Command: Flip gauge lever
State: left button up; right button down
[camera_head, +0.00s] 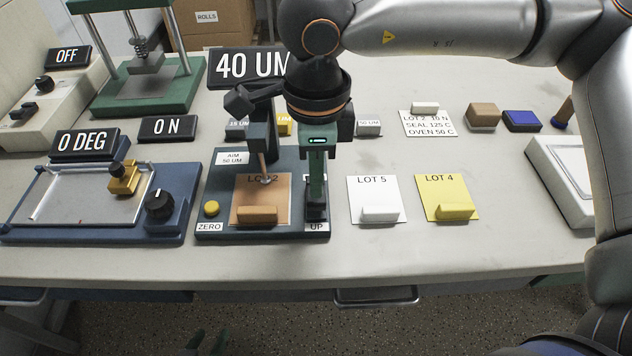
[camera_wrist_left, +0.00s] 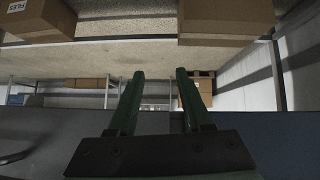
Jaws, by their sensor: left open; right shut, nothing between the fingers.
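The thickness gauge (camera_head: 222,178) has a dark base, a yellow ZERO button (camera_head: 211,208) and a display (camera_head: 248,67) reading 40 UM. Its probe (camera_head: 263,168) comes down on a brown LOT 2 sheet (camera_head: 277,202) with a block on its front edge. My right gripper (camera_head: 316,212) is shut and points down at the gauge's right side, just above the UP label (camera_head: 317,227). It hides the lever there, so I cannot tell the lever's position or whether I touch it. My left gripper (camera_wrist_left: 160,75) is open and empty; its tips show at the head view's bottom edge (camera_head: 208,342).
Left of the gauge is a blue coater (camera_head: 98,231) with a knob. White LOT 5 (camera_head: 376,190) and yellow LOT 4 (camera_head: 447,189) sheets lie to the right. A green press (camera_head: 150,92) stands behind. My right arm spans the right side. Bare table lies at front right.

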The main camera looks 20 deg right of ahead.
aim_at(316, 200)
jog(key=shift+f+b, duration=1.3)
jog(key=shift+f, duration=0.05)
dwell(0.4)
jog(key=shift+r, duration=0.15)
jog(key=shift+r+p, duration=2.05)
jog(key=shift+r, duration=1.4)
